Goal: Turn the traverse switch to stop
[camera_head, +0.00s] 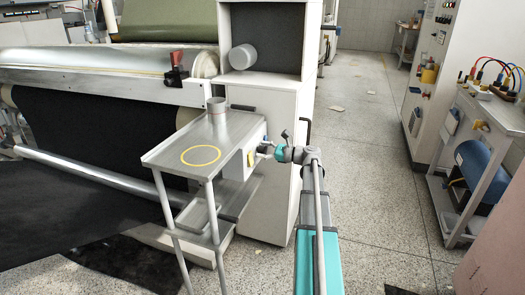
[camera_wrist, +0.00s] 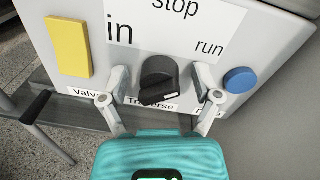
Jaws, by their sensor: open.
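The traverse switch is a black rotary knob (camera_wrist: 158,82) on a white panel, in the middle of the wrist view. The word "Traverse" is partly visible just below it. A white label (camera_wrist: 175,35) above it reads "in" at left, "stop" at top and "run" at right. I cannot tell for sure which word the knob points to. My gripper (camera_wrist: 160,78) is open, with one finger on each side of the knob and gaps to it. In the head view my gripper (camera_head: 267,150) is at the front of the small white control box (camera_head: 244,162); the knob is hidden there.
A yellow rectangular switch (camera_wrist: 68,46) is left of the knob, and a blue round button (camera_wrist: 240,80) is close to the right finger. A metal table (camera_head: 165,148) with a yellow ring adjoins the box. The floor (camera_head: 365,165) at right is open.

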